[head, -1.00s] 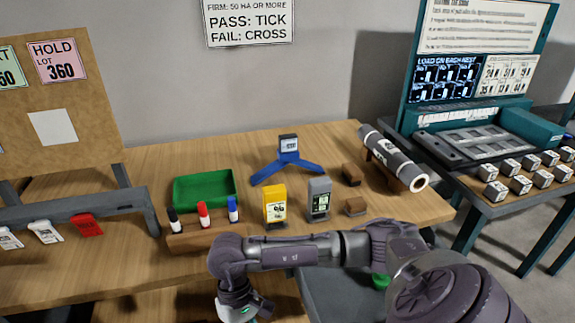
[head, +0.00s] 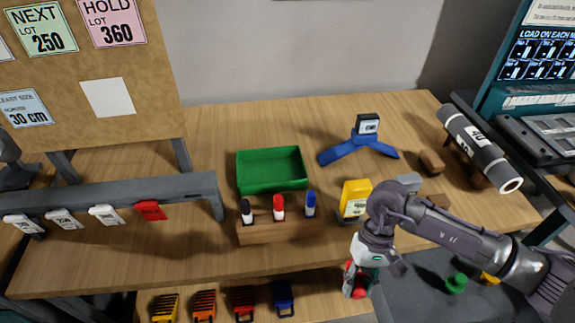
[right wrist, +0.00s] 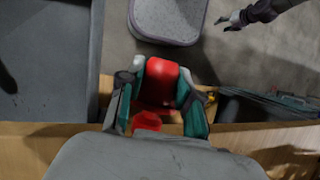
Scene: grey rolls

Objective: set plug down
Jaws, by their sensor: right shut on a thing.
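My right gripper (head: 358,284) is shut on a red plug (right wrist: 158,80), at the front edge of the wooden bench. In the right wrist view the plug sits between the two green-and-grey fingers, apparently above the lower level; whether it touches anything is unclear. More red (right wrist: 147,121) shows just below it in that view. A green knob-like piece (head: 456,284) and a partly hidden yellow piece (head: 489,277) are on the dark grey surface to the right. My left gripper (right wrist: 240,18) shows small and dark in the right wrist view; its jaw state is unclear.
The bench holds a green tray (head: 271,170), a wooden marker block (head: 262,234), a yellow device (head: 355,196), a blue stand (head: 345,151) and a grey roll (head: 480,148). Several coloured clips (head: 204,306) lie below the front edge. Bare wood lies left of the block.

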